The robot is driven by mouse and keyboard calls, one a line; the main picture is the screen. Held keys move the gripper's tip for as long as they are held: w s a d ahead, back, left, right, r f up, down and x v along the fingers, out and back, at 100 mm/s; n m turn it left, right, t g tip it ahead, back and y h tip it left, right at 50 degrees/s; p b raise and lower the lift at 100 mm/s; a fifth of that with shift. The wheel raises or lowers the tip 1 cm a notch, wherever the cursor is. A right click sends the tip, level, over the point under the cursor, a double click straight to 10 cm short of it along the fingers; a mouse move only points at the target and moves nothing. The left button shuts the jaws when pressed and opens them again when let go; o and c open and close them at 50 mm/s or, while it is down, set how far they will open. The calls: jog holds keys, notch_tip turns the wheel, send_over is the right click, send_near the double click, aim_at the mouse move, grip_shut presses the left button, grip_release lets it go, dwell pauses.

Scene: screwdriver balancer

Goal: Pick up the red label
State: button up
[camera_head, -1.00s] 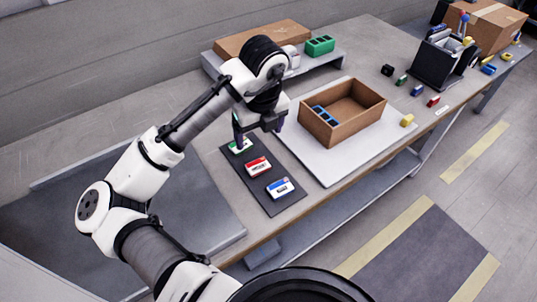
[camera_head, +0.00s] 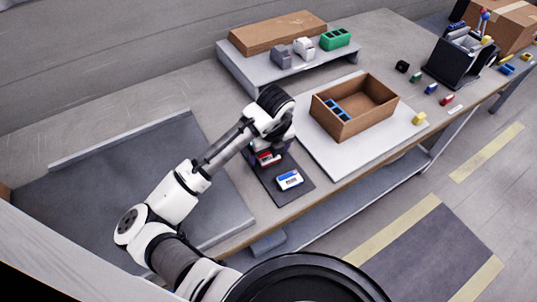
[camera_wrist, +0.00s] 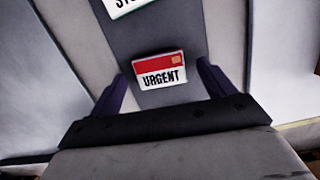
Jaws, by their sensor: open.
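The red label (camera_wrist: 160,73) is a red and white block marked URGENT. In the wrist view it lies on a dark mat (camera_wrist: 185,35), between and slightly beyond my open fingers. In the head view the red label (camera_head: 267,159) is partly hidden by my gripper (camera_head: 264,152), which is right over it. In the wrist view my gripper (camera_wrist: 160,90) has its two dark fingers apart, one on each side of the label. I cannot tell how high the fingers are above the mat.
A blue and white label (camera_head: 290,180) lies nearer on the mat. A green-edged label (camera_wrist: 128,5) lies beyond the red one. A brown open box (camera_head: 345,132) stands on a white board (camera_head: 318,150) to the right. A grey shelf (camera_head: 262,88) is behind.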

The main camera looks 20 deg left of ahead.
jog(key=shift+f, duration=0.35)
jog(key=shift+c, duration=0.4)
jog(key=c, duration=1.1)
jog(key=shift+r, duration=0.1)
